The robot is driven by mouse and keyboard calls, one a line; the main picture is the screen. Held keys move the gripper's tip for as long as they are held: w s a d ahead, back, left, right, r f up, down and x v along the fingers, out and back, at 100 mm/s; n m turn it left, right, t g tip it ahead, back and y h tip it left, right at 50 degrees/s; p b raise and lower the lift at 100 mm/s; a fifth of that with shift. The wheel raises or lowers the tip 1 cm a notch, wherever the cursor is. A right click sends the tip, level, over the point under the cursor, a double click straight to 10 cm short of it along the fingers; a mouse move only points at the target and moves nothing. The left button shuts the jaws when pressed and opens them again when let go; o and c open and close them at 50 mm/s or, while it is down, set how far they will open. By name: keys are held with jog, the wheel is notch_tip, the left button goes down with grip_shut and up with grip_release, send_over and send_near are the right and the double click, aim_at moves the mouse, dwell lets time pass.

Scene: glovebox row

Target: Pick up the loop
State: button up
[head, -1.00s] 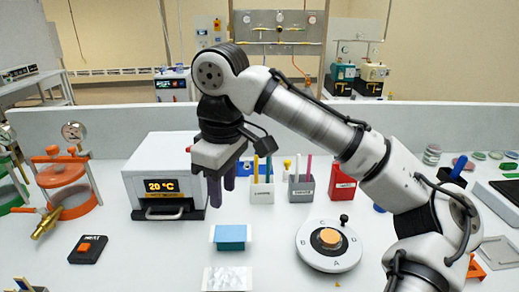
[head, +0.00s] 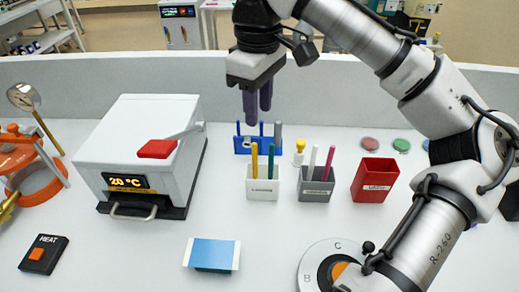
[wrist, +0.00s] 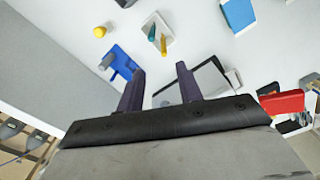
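No item is plainly marked as the loop. Thin coloured sticks stand upright in two small holders. The white holder (head: 262,190) has a yellow stick (head: 254,158) and a green stick (head: 270,160). The grey holder (head: 315,188) has a white stick (head: 313,156) and a pink stick (head: 328,160). My gripper (head: 257,108) is open and empty, above and behind the white holder, near the blue rack (head: 256,146). In the wrist view the white holder (wrist: 151,22) lies beyond the fingers (wrist: 158,88), apart from them.
A white 20 °C box (head: 150,145) with a red-topped lever stands left. A red bin (head: 375,180) stands right of the holders. A blue-and-white pad (head: 212,254) and a round dial (head: 318,262) are in front. A low wall (head: 160,75) runs along the back.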

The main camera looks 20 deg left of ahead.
send_over(255, 177)
notch_tip(255, 177, down, 8)
jog(key=shift+w+f+p, duration=0.15)
jog(key=shift+f+p, duration=0.25)
jog(key=shift+f, duration=1)
jog(key=shift+w+f+p, duration=0.15)
jog(key=shift+f+p, duration=0.2)
jog(key=shift+f, duration=1)
grip_shut()
